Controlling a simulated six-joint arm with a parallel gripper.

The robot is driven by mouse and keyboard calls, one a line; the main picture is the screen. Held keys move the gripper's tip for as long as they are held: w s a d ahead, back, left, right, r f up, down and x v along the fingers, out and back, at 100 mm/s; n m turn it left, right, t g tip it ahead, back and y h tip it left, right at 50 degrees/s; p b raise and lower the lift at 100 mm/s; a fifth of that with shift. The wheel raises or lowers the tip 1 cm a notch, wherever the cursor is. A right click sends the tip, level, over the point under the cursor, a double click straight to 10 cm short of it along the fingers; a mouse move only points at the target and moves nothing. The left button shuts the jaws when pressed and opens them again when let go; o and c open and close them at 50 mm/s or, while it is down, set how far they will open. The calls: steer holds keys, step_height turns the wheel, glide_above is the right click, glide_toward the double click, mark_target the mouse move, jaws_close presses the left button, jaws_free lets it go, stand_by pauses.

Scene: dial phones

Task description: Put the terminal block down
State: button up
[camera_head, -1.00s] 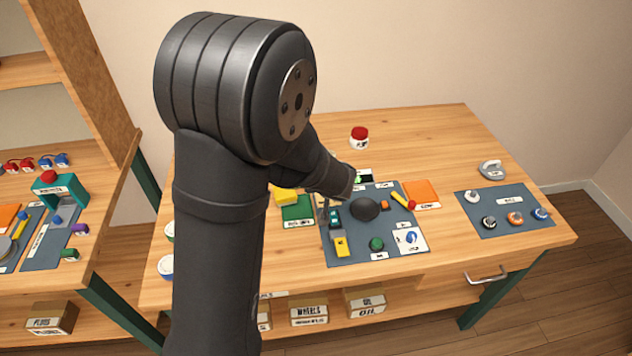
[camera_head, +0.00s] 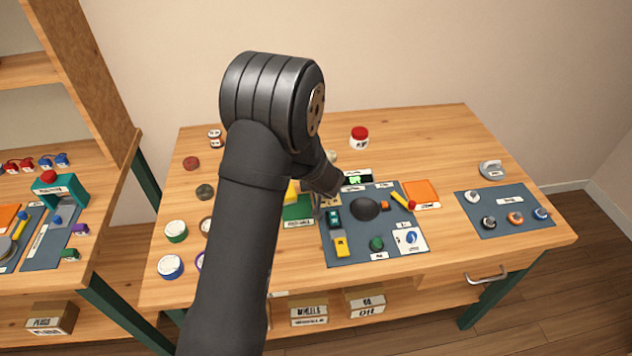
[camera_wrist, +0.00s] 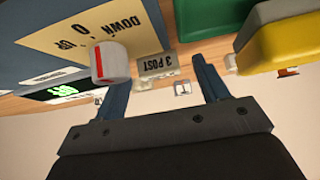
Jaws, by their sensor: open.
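In the wrist view, a small beige block labelled "3 POST" (camera_wrist: 157,64), which looks like the terminal block, sits at the surface beyond my fingertips. My gripper (camera_wrist: 160,76) is open, with one blue-grey finger on each side of the block's position. I see nothing held between the fingers; whether either finger touches the block I cannot tell. A white knob with a red line (camera_wrist: 111,62) stands close beside the left finger.
A green tray (camera_wrist: 213,17) and a yellow box (camera_wrist: 278,45) lie close to the right finger. The grey-blue panel (camera_head: 345,252) holds a black dome (camera_head: 365,207) and several controls. A display (camera_head: 356,179) stands at its back edge. Jars (camera_head: 176,231) stand at left.

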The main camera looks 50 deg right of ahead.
steer(key=shift+f, duration=0.15)
steer(key=c, duration=1.1)
